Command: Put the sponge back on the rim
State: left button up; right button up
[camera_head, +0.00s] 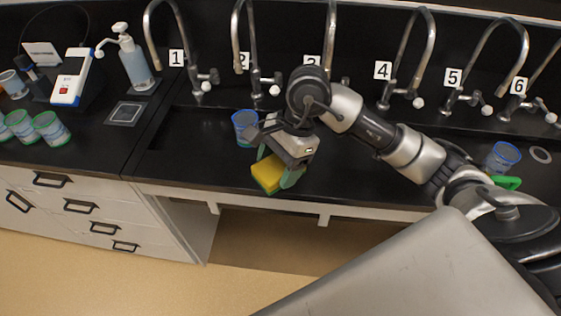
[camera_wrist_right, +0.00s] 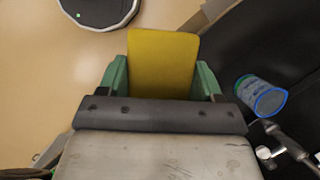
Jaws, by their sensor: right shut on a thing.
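The yellow sponge (camera_head: 266,173) with a green layer is between the fingers of my right gripper (camera_head: 279,175), over the front part of the black sink basin near its front rim (camera_head: 330,196). The right gripper is shut on the sponge. In the right wrist view the sponge (camera_wrist_right: 162,62) sticks out past the two green fingers of the gripper (camera_wrist_right: 163,85). I cannot tell whether the sponge touches the rim. My left gripper is not in view.
A blue-rimmed cup (camera_head: 245,128) stands in the basin behind the gripper, and it also shows in the right wrist view (camera_wrist_right: 262,96). Numbered taps line the back. Another blue-rimmed cup (camera_head: 503,157) and a green object (camera_head: 506,182) are at the right. A soap bottle (camera_head: 134,64), a meter (camera_head: 73,77) and cups are on the left counter.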

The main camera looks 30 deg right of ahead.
jog(key=shift+a, duration=0.1)
jog(key=w+a+f+p, duration=0.2)
jog(key=w+f, duration=0.1)
jog(key=w, duration=0.2)
jog(key=p, duration=0.1)
send_over(243, 176)
jog(key=d, duration=0.1)
notch_tip(243, 176, down, 3)
jog(key=shift+s+d+f, duration=0.15)
jog(key=shift+f, duration=0.05)
jog(key=shift+w+f, duration=0.2)
jog(key=shift+f+p, duration=0.25)
jog(key=shift+p, duration=0.05)
notch_tip(243, 176, down, 3)
jog(key=shift+f+p, duration=0.1)
jog(key=shift+p, duration=0.55)
jog(key=shift+f, duration=0.2)
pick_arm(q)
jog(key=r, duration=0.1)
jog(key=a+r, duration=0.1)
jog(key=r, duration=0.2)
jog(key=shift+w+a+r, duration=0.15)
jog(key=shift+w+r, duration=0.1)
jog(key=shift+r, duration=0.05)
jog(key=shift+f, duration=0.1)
pick_arm(e)
jog(key=shift+f, duration=0.1)
